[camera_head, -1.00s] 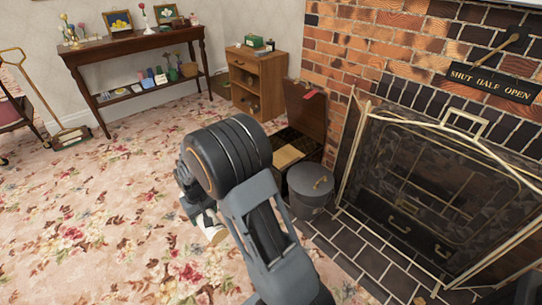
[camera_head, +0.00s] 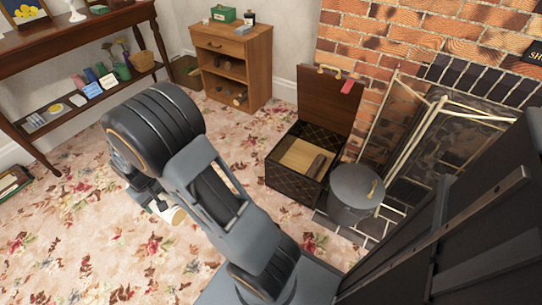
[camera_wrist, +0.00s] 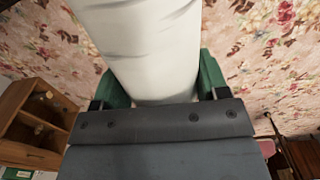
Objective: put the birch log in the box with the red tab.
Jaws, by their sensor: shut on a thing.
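The birch log (camera_wrist: 150,45) is white and fills the top middle of the wrist view. My gripper (camera_wrist: 160,82) is shut on it, with a green finger on each side. In the head view only a pale end of the log (camera_head: 176,215) shows below my gripper (camera_head: 158,203), which the arm partly hides. The box with the red tab (camera_head: 280,185) is dark and patterned, standing on the floor to the right of my gripper. Its brown lid is raised, with the red tab (camera_head: 348,87) at its upper edge. A tan flat piece and a dark brown piece show inside.
A grey lidded bucket (camera_head: 355,198) stands right beside the box, near the fireplace screen (camera_head: 415,135). A small wooden cabinet (camera_head: 231,66) stands behind. A long table (camera_head: 75,35) is at left. Carpet between arm and box is clear.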

